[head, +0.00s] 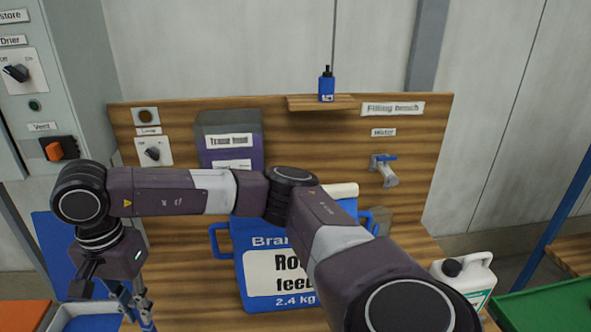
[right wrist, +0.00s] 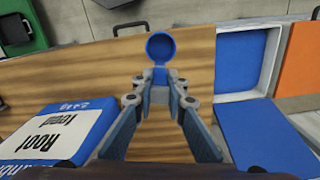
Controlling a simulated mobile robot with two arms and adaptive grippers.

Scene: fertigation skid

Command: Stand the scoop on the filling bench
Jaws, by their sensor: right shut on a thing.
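The blue scoop (right wrist: 160,46) shows in the right wrist view with its round bowl beyond my fingertips. My right gripper (right wrist: 160,88) is shut on the scoop's handle. The wooden filling bench (right wrist: 90,75) lies beneath; whether the scoop touches it, I cannot tell. In the head view my right gripper (head: 135,305) points down at the lower left, left of the feed bag, and I cannot make out the scoop there. The bench's backboard (head: 300,150) carries the "Filling bench" sign (head: 392,108). My left gripper is not in view.
A blue root feed bag (head: 265,290) stands on the bench behind my right arm. A white jug (head: 470,275) stands at right. A blue-lined tray (right wrist: 243,55) and an orange surface (right wrist: 297,60) lie beside the bench. Bare wood surrounds the scoop.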

